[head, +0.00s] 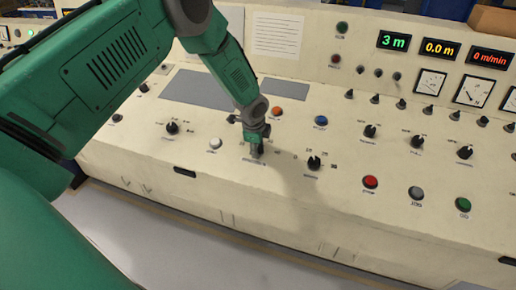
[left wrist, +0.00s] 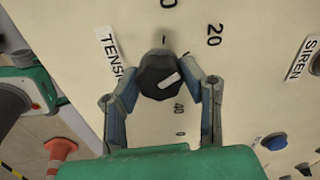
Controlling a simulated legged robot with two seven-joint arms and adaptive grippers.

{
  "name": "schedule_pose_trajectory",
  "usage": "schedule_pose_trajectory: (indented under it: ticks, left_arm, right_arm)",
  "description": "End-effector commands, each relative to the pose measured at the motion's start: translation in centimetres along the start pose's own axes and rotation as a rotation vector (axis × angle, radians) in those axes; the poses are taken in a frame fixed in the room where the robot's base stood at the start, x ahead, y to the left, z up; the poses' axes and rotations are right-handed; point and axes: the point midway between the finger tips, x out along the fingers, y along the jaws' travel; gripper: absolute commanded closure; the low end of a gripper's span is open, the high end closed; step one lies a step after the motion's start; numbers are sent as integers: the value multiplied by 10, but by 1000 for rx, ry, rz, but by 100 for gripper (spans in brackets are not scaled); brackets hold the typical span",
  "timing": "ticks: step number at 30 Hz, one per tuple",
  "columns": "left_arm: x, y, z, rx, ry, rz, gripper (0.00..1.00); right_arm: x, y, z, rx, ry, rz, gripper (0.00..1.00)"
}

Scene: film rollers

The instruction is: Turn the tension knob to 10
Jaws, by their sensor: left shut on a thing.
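The tension knob (left wrist: 160,75) is black and round with a white pointer mark. In the left wrist view the mark lies right of the knob's middle and points right and slightly up. The cut-off "TENSI" label (left wrist: 110,55) is beside it. Around it are a "20" at upper right, a "40" just below and a partly cut number at the top edge. My left gripper (left wrist: 162,82) has its two fingers shut on the knob's sides. In the head view my left gripper (head: 257,150) reaches down to the panel and hides the knob. My right gripper is not in view.
The cream control panel (head: 330,215) carries other knobs, such as a black one (head: 314,163) right of my gripper. Orange (head: 277,111), blue (head: 321,120), white (head: 215,143) and red (head: 370,182) buttons are nearby. An orange cone (left wrist: 60,152) stands on the floor.

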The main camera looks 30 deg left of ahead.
Motion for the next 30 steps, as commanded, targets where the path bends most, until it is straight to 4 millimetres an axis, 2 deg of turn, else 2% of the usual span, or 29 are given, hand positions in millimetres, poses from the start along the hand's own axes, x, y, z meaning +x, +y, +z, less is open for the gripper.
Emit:
schedule_pose_trajectory:
  ticks: [21, 30]
  left_arm:
    - [0, -2, 1, -588, 0, -7, 93]
    - [-1, -2, 1, -748, 1, -7, 93]
  right_arm:
    - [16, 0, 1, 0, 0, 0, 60]
    - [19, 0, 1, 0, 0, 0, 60]
